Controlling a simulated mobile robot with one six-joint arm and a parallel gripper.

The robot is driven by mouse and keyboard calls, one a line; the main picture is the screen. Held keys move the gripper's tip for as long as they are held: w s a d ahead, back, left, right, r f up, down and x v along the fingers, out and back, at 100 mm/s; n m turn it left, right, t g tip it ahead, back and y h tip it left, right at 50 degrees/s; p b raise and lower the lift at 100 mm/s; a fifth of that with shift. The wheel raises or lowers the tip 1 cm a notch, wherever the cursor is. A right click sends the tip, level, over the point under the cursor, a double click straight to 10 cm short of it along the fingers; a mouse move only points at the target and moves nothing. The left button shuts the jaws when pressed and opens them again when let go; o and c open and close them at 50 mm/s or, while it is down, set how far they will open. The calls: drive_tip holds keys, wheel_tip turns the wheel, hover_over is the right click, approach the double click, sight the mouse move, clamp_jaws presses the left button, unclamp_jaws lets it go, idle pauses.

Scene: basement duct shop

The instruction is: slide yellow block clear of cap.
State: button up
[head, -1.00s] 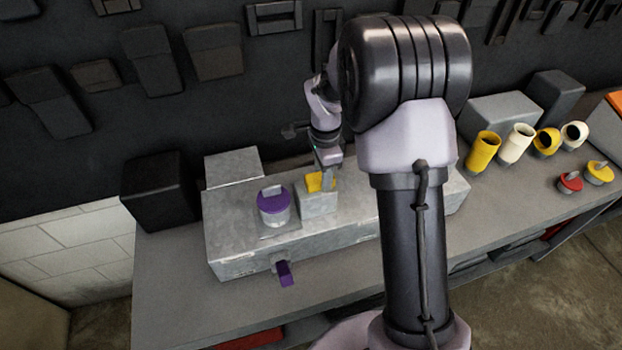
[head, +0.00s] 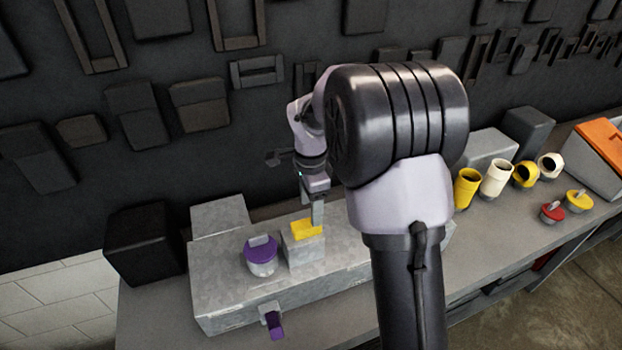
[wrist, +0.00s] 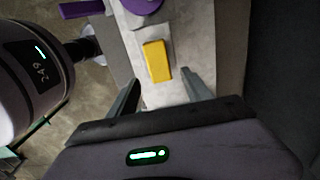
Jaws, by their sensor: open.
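The yellow block (head: 306,228) sits on top of a small grey box-shaped stub on the metal duct (head: 225,290). It also shows in the wrist view (wrist: 157,61), ahead of and between my fingers. A purple cap (head: 261,250) covers a round collar just left of the block, with a grey tab on top; part of it shows at the top of the wrist view (wrist: 142,5). My gripper (wrist: 162,90) is open and empty, its fingers spread on either side of the block's near end. In the head view my gripper (head: 317,212) is just behind the block. I cannot tell whether they touch.
A purple-handled lever (head: 274,322) sticks out of the duct's front. A black box (head: 144,245) stands left. Yellow and cream pipe pieces (head: 496,178), a red cap (head: 552,212) and a yellow cap (head: 579,200) stand at the bench's right. Dark pieces hang on the wall behind.

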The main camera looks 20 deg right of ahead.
wheel_tip(320, 180, up, 11)
drive_tip(key=p, duration=0.1)
drive_tip(key=shift+r, duration=0.15)
drive_tip(key=s+a+f+n+t+y+b, duration=0.1)
drive_tip(key=s+a+f+n+t+b, duration=0.2)
drive_tip(key=s+a+f+n+b, duration=0.2)
drive_tip(key=s+a+f+n+t+y+b, duration=0.1)
drive_tip(key=s+a+f+n+t+b, duration=0.1)
drive_tip(key=s+a+f+n+b, duration=0.3)
drive_tip(key=s+f+n+b, duration=0.3)
drive_tip(key=s+f+b, duration=0.4)
drive_tip(key=s+b, duration=0.5)
drive_tip(key=shift+s+n+t, duration=0.3)
drive_tip(key=shift+s+t, duration=0.1)
drive_tip(key=shift+s, duration=1.2)
